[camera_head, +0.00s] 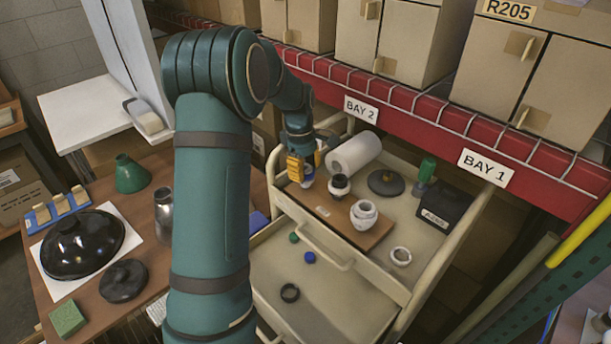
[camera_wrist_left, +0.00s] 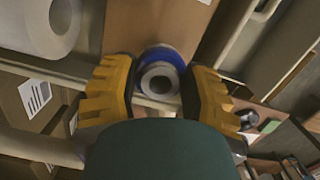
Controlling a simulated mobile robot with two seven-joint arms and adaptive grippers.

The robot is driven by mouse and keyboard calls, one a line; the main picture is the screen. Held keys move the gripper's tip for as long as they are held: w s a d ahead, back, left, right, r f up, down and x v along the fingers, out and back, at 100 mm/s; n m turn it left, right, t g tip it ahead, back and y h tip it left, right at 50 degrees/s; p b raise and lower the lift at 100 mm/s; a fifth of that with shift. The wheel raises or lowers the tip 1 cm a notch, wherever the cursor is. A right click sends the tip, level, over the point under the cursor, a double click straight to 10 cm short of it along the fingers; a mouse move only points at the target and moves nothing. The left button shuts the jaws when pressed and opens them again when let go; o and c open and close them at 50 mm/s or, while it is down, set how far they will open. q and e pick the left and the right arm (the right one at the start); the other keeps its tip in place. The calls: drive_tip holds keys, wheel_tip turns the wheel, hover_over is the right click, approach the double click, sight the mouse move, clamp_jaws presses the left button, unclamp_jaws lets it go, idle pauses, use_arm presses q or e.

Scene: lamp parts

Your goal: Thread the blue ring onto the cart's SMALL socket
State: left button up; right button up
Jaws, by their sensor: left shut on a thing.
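My left gripper (camera_head: 297,170) has yellow fingers and is over the far left corner of the cart's top. In the left wrist view its fingers (camera_wrist_left: 162,92) stand on both sides of the blue ring (camera_wrist_left: 164,52) and are shut on it. A white round piece with a hole, apparently the small socket (camera_wrist_left: 160,67), shows within the ring's outline. I cannot tell whether the ring is around it or only above it. On the cart's wooden board (camera_head: 350,232) stand a white socket with a black collar (camera_head: 338,186) and a larger white socket (camera_head: 363,214). My right gripper is not in view.
A white roll (camera_head: 354,153) lies close behind the gripper; a dark disc (camera_head: 386,182), green bottle (camera_head: 426,171) and black box (camera_head: 444,205) stand farther right. A red shelf beam (camera_head: 420,120) runs behind.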

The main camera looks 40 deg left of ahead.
use_arm(q)
drive_tip(key=shift+s+f, duration=0.15)
drive_tip(key=shift+f, duration=0.15)
drive_tip(key=m+p, duration=0.1)
drive_tip(key=m, duration=0.4)
drive_tip(key=shift+g, duration=0.4)
drive_tip(key=shift+m, duration=1)
drive_tip(key=m, duration=0.3)
drive_tip(key=shift+p, duration=0.35)
drive_tip(key=m, duration=0.3)
drive_tip(key=shift+m+g+y, duration=0.3)
drive_tip(key=shift+m+y, duration=0.1)
drive_tip(key=shift+m+p, duration=0.35)
drive_tip(key=shift+m, duration=0.65)
drive_tip(key=m, duration=0.5)
drive_tip(key=shift+y, duration=0.4)
